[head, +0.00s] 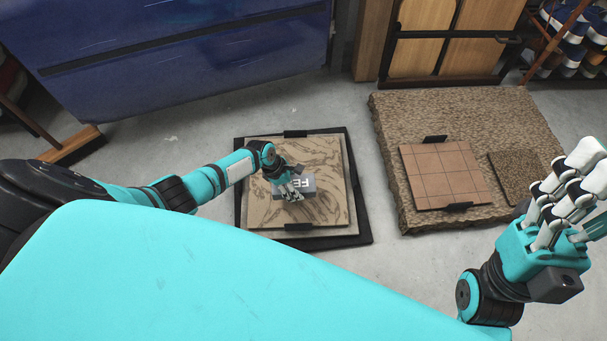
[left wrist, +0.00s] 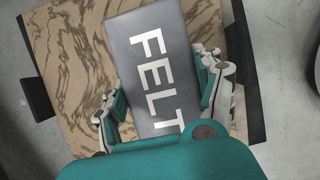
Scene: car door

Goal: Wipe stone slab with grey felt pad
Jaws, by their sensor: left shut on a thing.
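The grey felt pad (head: 309,186) has white letters on top, and in the left wrist view the pad (left wrist: 153,65) reads FELT. My left gripper (head: 290,190) is shut on the pad, with fingers along both of its sides in the left wrist view (left wrist: 163,92). The pad is over the middle of the stone slab (head: 330,213); I cannot tell whether it touches. The slab is square, tan with brown swirling veins, and lies on a black base. It also shows in the left wrist view (left wrist: 75,45). My right gripper (head: 570,195) is at the right, away from the slab, fingers extended and apart, empty.
A rough brown stone slab (head: 390,115) lies at the right, bearing a tiled brown panel (head: 440,172) and a small speckled square (head: 515,175). Black clamps hold the veined slab's edges. Grey floor separates the slabs.

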